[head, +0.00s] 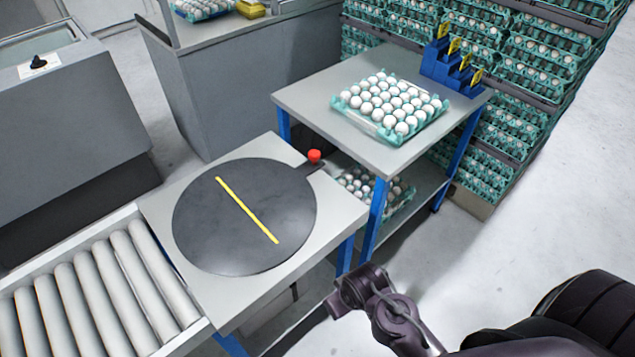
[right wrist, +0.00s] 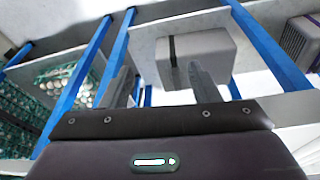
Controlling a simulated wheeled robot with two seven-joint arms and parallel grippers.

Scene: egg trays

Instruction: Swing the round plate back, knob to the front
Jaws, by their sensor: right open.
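The round plate (head: 200,225) is dark grey with a yellow stripe and lies flat on a light grey table (head: 335,205). Its red knob (head: 314,156) stands on a short tab at the plate's far right edge, beside the egg table. My right gripper (head: 352,292) is to the right of the plate table, apart from plate and knob. In the right wrist view my right gripper (right wrist: 162,85) has its two fingers spread with nothing between them. The plate and knob cannot be made out in that view. My left gripper is not in view.
A roller conveyor (head: 90,290) meets the plate table at the left. A higher table (head: 300,98) with a tray of white eggs (head: 385,128) and a blue holder (head: 445,75) stands behind right. Racks of egg trays stand beyond. Floor at the right is clear.

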